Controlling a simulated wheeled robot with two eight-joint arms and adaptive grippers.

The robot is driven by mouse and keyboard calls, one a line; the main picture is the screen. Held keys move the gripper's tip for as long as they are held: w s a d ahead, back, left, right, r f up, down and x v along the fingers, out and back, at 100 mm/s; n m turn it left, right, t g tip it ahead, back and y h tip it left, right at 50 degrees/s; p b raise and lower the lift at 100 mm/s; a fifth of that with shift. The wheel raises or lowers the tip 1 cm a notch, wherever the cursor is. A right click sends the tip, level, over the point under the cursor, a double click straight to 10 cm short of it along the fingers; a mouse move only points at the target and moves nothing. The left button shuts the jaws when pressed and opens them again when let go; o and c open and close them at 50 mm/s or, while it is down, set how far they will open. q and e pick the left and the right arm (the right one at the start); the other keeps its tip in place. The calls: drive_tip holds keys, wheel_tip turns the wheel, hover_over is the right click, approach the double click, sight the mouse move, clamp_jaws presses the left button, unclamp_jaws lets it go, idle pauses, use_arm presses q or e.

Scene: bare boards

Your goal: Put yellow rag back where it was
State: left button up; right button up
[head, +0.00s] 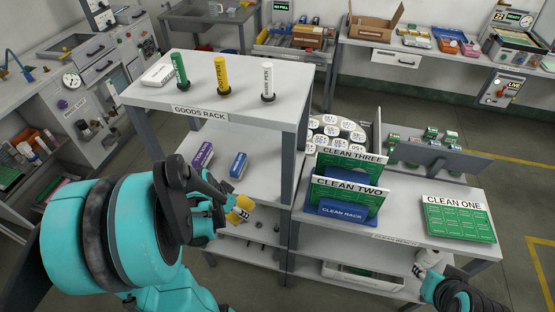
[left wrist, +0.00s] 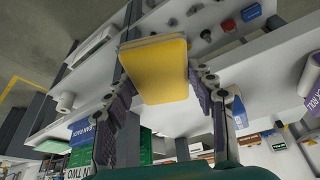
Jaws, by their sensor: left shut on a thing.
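My left gripper (head: 226,202) is shut on the yellow rag (head: 241,209), in front of the goods rack's shelves. In the left wrist view the rag (left wrist: 157,70) is a flat yellow block with rounded corners, between the two fingertips of the gripper (left wrist: 160,92). It looks clear of the shelf boards there. In the head view my arm and fingers hide part of the rag. At the lower right only a black and teal part of my right arm shows; its gripper is not visible.
The goods rack (head: 262,118) holds green, yellow and white pens on top and blue and purple boxes below. Small dark items lie on its lower shelf.

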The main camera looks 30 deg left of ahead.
use_arm(q)
drive_tip(key=shift+w+a+r, duration=0.1)
drive_tip(key=shift+r, duration=0.25)
approach(273, 179)
drive_tip(key=f, duration=0.1)
drive_tip(key=s+f, duration=0.1)
drive_tip(key=f, duration=0.2)
drive_tip(key=shift+s+a+b, duration=0.3)
drive_tip(key=shift+b, duration=0.05)
drive_tip(key=w, duration=0.4)
drive_tip(key=shift+d, duration=0.4)
drive_tip(key=shift+w+f+b, duration=0.1)
drive_tip(key=shift+f+b, duration=0.2)
drive_tip(key=shift+f, duration=0.6)
drive_tip(key=shift+a+r, duration=0.1)
